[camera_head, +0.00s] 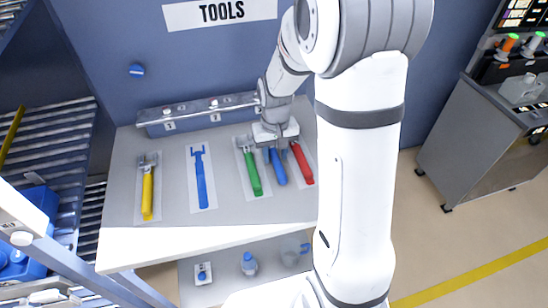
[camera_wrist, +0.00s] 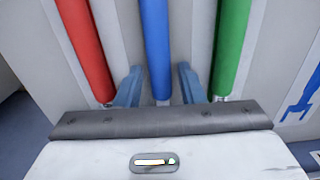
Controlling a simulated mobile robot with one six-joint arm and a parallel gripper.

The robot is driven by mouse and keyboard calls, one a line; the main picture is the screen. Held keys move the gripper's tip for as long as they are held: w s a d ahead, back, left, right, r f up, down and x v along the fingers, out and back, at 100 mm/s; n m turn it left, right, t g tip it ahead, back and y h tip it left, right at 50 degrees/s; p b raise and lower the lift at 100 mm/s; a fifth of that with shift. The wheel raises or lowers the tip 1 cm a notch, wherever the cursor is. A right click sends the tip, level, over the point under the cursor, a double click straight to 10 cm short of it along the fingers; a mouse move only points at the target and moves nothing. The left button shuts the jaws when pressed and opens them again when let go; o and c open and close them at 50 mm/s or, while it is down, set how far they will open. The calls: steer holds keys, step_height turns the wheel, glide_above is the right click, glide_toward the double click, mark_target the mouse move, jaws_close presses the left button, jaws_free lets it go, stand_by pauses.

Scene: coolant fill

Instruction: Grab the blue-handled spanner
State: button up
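The blue-handled spanner (camera_head: 279,170) lies on the grey tool table between the green-handled and red-handled spanners. Its handle also shows in the wrist view (camera_wrist: 156,45), running up the middle of the picture. My gripper (camera_head: 273,152) is low over this spanner. In the wrist view my gripper (camera_wrist: 158,85) is open, with one finger on each side of the blue handle and small gaps between. The spanner's head is hidden under my gripper.
The green-handled spanner (camera_head: 251,172) and red-handled spanner (camera_head: 302,164) lie close on either side. A yellow-handled spanner (camera_head: 147,190) is further left. A flat blue spanner shape (camera_head: 201,180) marks a white panel. A metal rail (camera_head: 205,112) runs along the back.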

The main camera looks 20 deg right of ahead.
jaws_close()
